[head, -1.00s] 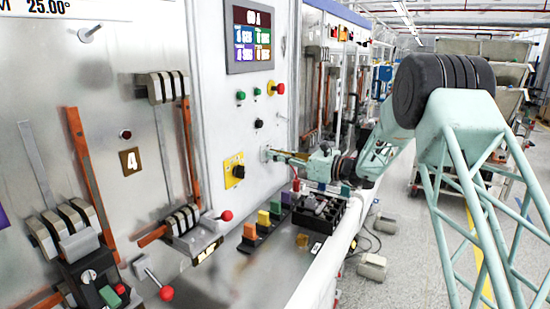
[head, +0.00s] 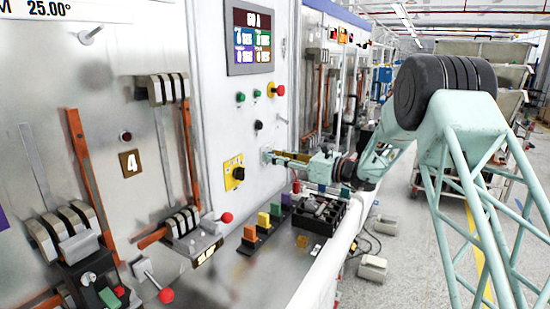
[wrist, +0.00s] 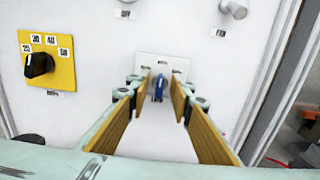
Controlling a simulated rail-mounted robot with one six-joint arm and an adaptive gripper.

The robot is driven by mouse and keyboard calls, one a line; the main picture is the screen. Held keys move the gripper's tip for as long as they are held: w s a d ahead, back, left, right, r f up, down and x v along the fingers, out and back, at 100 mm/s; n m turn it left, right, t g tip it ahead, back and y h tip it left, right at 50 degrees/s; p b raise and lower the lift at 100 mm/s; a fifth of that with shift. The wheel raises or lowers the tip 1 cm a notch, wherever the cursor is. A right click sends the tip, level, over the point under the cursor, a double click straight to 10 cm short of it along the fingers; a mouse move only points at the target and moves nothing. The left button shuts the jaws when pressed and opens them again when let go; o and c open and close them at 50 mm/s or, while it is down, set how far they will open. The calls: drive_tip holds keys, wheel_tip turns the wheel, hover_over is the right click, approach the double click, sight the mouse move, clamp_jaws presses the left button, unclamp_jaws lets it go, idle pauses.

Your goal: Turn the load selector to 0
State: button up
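A small blue knob (wrist: 158,86) stands on a white plate (wrist: 178,62) on the panel, straight ahead in the wrist view. My gripper (wrist: 160,80) is open, with its two yellow-padded fingers on either side of the knob. A gap seems to show between knob and pads; contact is hard to tell. To the left, a black rotary knob (wrist: 39,65) sits on a yellow plate (wrist: 66,72) with several number labels, too small to read surely. In the head view my gripper (head: 270,156) reaches the panel right of the yellow plate (head: 230,180). The fingers hide the blue knob there.
Above are a display (head: 252,38), green buttons and a red button (head: 280,90). Below, a ledge holds coloured blocks (head: 262,222) and a black tray (head: 322,230). A grey peg (wrist: 232,9) projects from the panel at upper right.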

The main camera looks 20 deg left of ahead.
drive_tip(key=s+d, duration=0.2)
drive_tip(key=d, duration=0.9)
drive_tip(key=shift+d, duration=0.3)
drive_tip(key=s+d+r+n+g+h, duration=0.1)
drive_tip(key=s+d+r+n+h, duration=0.3)
drive_tip(key=s, duration=0.7)
drive_tip(key=s+d+r+n+g+h, duration=0.1)
drive_tip(key=s+d+r+n, duration=0.2)
drive_tip(key=s+d, duration=0.5)
drive_tip(key=s+d+r+n+g+h, duration=0.1)
drive_tip(key=s+d+r+n+h, duration=0.15)
drive_tip(key=s, duration=1.05)
drive_tip(key=s+d+f+n+t+h, duration=0.1)
drive_tip(key=s+d+n+h, duration=0.4)
drive_tip(key=s+d, duration=1)
drive_tip(key=s+d+f+n+t+h, duration=0.2)
drive_tip(key=s+d+n+h, duration=0.3)
drive_tip(key=s+d, duration=1.1)
drive_tip(key=shift+s+f+t, duration=0.2)
drive_tip(key=shift+s+t, duration=0.15)
drive_tip(key=shift+t, duration=0.25)
